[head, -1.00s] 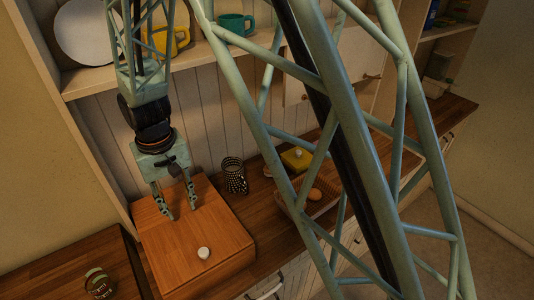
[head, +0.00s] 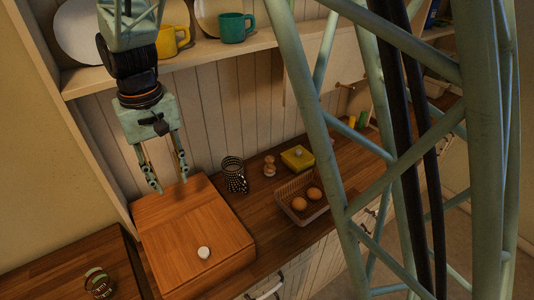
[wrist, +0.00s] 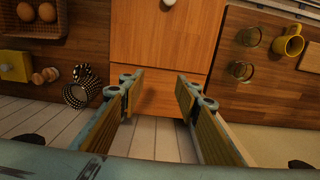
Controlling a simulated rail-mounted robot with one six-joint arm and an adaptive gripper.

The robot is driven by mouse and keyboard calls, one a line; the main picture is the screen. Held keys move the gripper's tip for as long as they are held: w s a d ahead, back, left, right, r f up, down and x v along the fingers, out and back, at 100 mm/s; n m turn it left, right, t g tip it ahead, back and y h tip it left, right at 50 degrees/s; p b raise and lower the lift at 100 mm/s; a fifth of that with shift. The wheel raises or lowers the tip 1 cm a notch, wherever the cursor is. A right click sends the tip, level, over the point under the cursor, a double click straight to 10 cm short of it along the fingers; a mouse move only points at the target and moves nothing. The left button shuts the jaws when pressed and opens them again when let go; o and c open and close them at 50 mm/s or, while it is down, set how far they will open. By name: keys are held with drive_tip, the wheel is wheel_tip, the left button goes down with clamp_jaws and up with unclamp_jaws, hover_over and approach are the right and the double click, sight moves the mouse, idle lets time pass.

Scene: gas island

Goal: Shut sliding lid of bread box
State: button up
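The wooden bread box (head: 185,225) stands on the counter at the lower left of the head view. Its sloped front lid carries a white knob (head: 203,253) low near the front edge, and no opening shows in the front. In the wrist view the box (wrist: 165,40) is at the top centre, with the knob (wrist: 168,3) cut by the top edge. My gripper (head: 170,181) is open and empty, above the back edge of the box. In the wrist view its two fingers (wrist: 158,85) are spread apart with nothing between them.
A black-and-white checked cup (head: 233,175) stands right of the box. Further right are a wire basket with eggs (head: 300,200) and a yellow butter dish (head: 297,158). Glasses (head: 98,283) stand left of the box. A shelf (head: 210,55) with mugs runs above.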

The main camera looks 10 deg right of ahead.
drive_tip(key=s+d+r+b, duration=0.1)
drive_tip(key=d+r, duration=0.1)
drive_tip(key=d, duration=0.6)
drive_tip(key=s+d+r+m+t+b, duration=0.1)
drive_tip(key=s+d+r+b, duration=0.1)
drive_tip(key=d, duration=0.7)
drive_tip(key=s+d+r+b, duration=0.1)
drive_tip(key=d+r, duration=0.3)
drive_tip(key=d, duration=0.4)
drive_tip(key=shift+s+d+m+b, duration=0.2)
drive_tip(key=shift+s+m+b, duration=0.1)
drive_tip(key=shift+b, duration=0.15)
drive_tip(key=shift+r, duration=0.1)
drive_tip(key=s+d+m+t+b, duration=0.1)
drive_tip(key=s+d+b, duration=0.2)
drive_tip(key=s, duration=0.9)
drive_tip(key=s+d+r+m+t+b, duration=0.1)
drive_tip(key=s+d+m+t+b, duration=0.1)
drive_tip(key=s+d, duration=0.6)
drive_tip(key=s+b, duration=0.1)
drive_tip(key=s, duration=0.3)
drive_tip(key=shift+s+d+r, duration=0.15)
drive_tip(key=shift+s+r, duration=0.05)
drive_tip(key=shift+s, duration=0.1)
